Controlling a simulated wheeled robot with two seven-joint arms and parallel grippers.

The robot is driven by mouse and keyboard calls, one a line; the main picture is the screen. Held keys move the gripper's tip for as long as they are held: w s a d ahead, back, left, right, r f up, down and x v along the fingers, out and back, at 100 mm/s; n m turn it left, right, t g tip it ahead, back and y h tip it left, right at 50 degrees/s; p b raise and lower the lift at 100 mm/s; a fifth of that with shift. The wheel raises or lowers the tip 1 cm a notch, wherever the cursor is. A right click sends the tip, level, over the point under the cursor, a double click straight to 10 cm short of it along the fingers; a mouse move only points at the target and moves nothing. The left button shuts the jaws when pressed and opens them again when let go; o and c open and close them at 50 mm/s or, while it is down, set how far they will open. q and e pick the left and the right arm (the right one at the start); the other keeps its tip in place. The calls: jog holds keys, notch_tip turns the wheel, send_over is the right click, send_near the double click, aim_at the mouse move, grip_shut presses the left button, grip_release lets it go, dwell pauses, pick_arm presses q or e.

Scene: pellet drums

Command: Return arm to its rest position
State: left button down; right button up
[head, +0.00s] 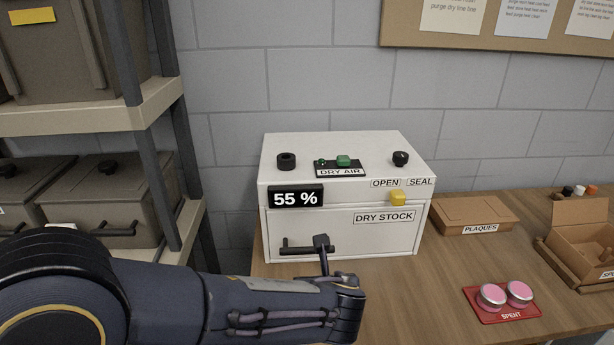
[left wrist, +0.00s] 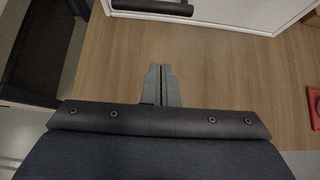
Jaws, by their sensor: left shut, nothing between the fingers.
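My left arm comes in from the left in the head view and reaches across in front of the white dry stock cabinet (head: 345,225). The cabinet's black handle (head: 305,248) is close to the arm in the head view; the handle also shows at the top of the left wrist view (left wrist: 152,6), apart from the fingertips. My right gripper is in neither view.
A red SPENT tray (head: 502,316) holds two pink-topped tins (head: 491,296). A PLAQUES box (head: 475,213) and an open cardboard box (head: 583,245) stand at the right. A shelf with grey bins (head: 100,190) stands at the left. The bench right of the cabinet has free room.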

pick_arm(q)
jog(key=s+a+r+n+g, duration=0.15)
jog(key=s+a+n, duration=0.25)
jog(key=a+n, duration=0.6)
jog(key=s+a+f+n+g, duration=0.1)
jog(key=s+a+n+g, duration=0.25)
jog(key=a+n, duration=0.65)
jog(key=s+a+n+h, duration=0.2)
jog(key=s+n, duration=0.5)
jog(key=n, duration=0.1)
jog(key=s+a+n+h, duration=0.2)
jog(key=s+n, duration=0.6)
jog(key=n, duration=0.1)
jog(key=shift+a+r+t, duration=0.25)
jog(key=shift+a+t, duration=0.05)
jog(key=shift+a, duration=0.1)
